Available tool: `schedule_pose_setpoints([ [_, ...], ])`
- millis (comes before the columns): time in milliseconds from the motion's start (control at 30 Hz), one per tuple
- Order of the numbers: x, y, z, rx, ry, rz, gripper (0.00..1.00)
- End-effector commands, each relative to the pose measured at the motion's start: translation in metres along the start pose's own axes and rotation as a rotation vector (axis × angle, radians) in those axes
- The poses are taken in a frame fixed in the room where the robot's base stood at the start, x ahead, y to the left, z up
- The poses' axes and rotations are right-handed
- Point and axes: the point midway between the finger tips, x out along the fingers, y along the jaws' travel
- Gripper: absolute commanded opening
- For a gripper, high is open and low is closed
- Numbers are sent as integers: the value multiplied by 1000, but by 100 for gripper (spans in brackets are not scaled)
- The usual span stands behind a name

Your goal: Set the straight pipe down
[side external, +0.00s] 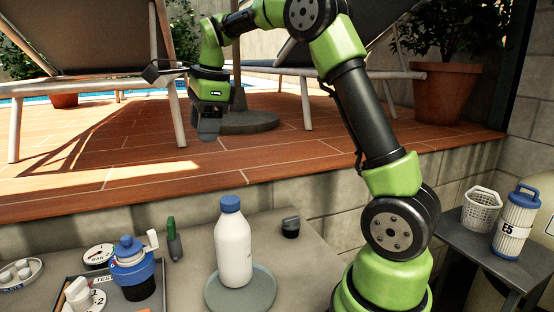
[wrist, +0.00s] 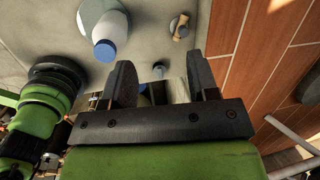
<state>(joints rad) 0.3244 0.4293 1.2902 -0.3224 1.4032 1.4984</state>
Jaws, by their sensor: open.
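I cannot make out a straight pipe in either view. My gripper (side external: 208,128) is raised high above the grey bench (side external: 325,235), in front of the tiled deck in the side view. In the wrist view its two dark fingers (wrist: 161,82) stand wide apart. No pipe shows held between them. Small bluish and dark shapes show low in the gap, partly hidden by the gripper body, and I cannot tell what they are.
A white bottle (side external: 234,250) with a blue cap stands on a round grey dish (side external: 262,292). Left of it are a blue valve-like part (side external: 132,264), a tray (side external: 160,287) and a green-handled tool (side external: 173,240). A dark knob (side external: 290,227) sits right. A side table (side external: 478,243) holds a basket and filter.

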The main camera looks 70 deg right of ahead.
Motion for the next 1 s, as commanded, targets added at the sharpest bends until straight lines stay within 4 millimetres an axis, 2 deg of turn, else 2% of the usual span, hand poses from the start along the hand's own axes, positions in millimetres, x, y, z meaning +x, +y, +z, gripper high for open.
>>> schedule_pose_setpoints([
  [33,-20,21,8,-159,-27,-29,54],
  [200,-59,91,16,-703,-92,-134,54],
  [333,-72,148,10,-1103,-117,-238,54],
  [500,-70,208,-8,-1535,-111,-377,54],
  [600,-64,230,-16,-1701,-98,-436,54],
  [700,-59,241,-21,-1797,-87,-470,54],
  [1000,-57,245,-23,-1837,-81,-482,54],
])
